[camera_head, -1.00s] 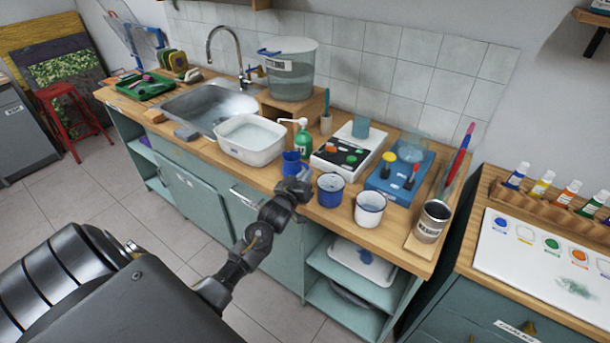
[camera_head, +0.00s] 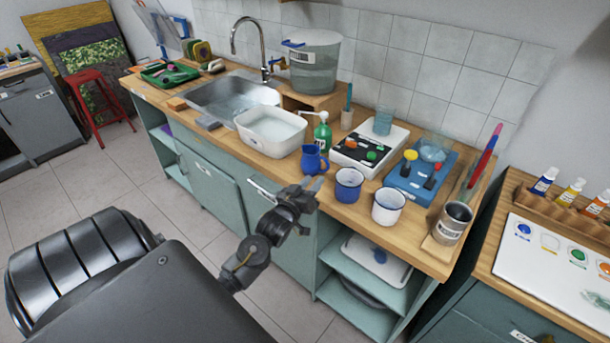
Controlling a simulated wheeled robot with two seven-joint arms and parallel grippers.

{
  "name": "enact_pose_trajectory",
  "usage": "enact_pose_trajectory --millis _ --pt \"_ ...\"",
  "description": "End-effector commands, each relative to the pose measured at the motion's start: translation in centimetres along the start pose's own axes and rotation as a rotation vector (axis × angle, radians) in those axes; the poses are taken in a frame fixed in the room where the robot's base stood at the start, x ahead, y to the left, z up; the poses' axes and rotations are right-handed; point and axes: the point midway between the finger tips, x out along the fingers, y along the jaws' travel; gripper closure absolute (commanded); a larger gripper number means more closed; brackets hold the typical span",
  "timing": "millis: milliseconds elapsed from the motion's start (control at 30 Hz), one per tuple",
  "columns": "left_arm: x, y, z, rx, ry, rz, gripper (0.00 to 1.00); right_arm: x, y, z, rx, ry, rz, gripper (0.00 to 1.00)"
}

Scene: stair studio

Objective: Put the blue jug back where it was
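The small blue jug (camera_head: 314,160) stands upright on the wooden counter, near its front edge. It is between the white wash basin and a blue enamel mug (camera_head: 349,184). My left gripper (camera_head: 313,184) is just in front of the jug and the counter edge, pointing toward the counter. Its two fingertips show slightly apart, with nothing between them. The jug appears clear of the fingers. My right gripper is out of view.
A white basin (camera_head: 271,130), a green soap bottle (camera_head: 322,132) and a white stove-like unit (camera_head: 352,158) stand around the jug. A white mug (camera_head: 388,206) and a metal can (camera_head: 454,222) are to the right. The sink (camera_head: 222,99) is at the left.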

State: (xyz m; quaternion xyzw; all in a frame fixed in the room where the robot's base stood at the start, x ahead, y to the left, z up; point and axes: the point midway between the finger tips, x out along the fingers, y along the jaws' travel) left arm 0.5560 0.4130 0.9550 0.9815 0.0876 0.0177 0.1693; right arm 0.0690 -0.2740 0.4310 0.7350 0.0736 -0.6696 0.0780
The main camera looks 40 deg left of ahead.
Motion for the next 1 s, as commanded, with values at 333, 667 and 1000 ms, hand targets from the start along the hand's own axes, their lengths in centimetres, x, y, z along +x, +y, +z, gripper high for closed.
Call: enact_pose_trajectory --millis 333,667,1000 --pt "-4.3 0.0 0.0 0.0 0.0 0.0 0.68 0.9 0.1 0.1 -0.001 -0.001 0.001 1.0" --pt "-4.4 0.0 0.0 0.0 -0.001 0.0 0.68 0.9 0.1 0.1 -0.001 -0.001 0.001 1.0" --pt "-5.8 -3.0 11.9 0.081 -0.238 -0.062 0.68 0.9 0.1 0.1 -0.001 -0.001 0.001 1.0"
